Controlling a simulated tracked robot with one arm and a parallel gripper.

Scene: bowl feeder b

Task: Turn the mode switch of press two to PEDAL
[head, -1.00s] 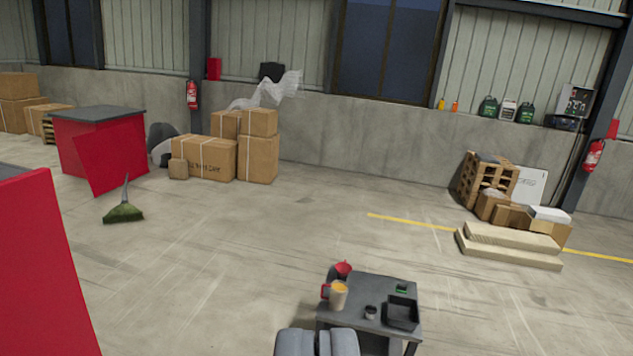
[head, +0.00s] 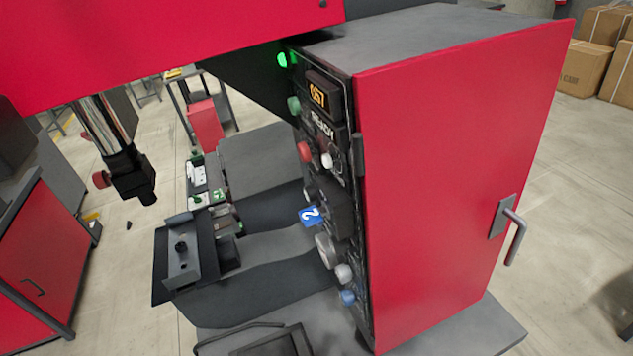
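Press two is a red machine with a red cabinet (head: 450,190) at right. Its narrow control panel is seen at a steep angle and carries a blue label "2" (head: 311,215). The panel has an orange-digit display (head: 318,96), a red button (head: 304,152), a white knob (head: 327,160), a large grey knob (head: 325,250), a pale knob (head: 343,273) and a blue button (head: 347,296). I cannot tell which is the mode switch or where it points; no PEDAL lettering is readable. My gripper is not in view.
A red overhang (head: 170,40) crosses the top left. The press's dark bed and fixture (head: 185,255) lie left of the panel. A door handle (head: 512,235) sticks out from the cabinet's right side. Another red cabinet (head: 40,260) stands at far left. Open floor (head: 570,180) is at right.

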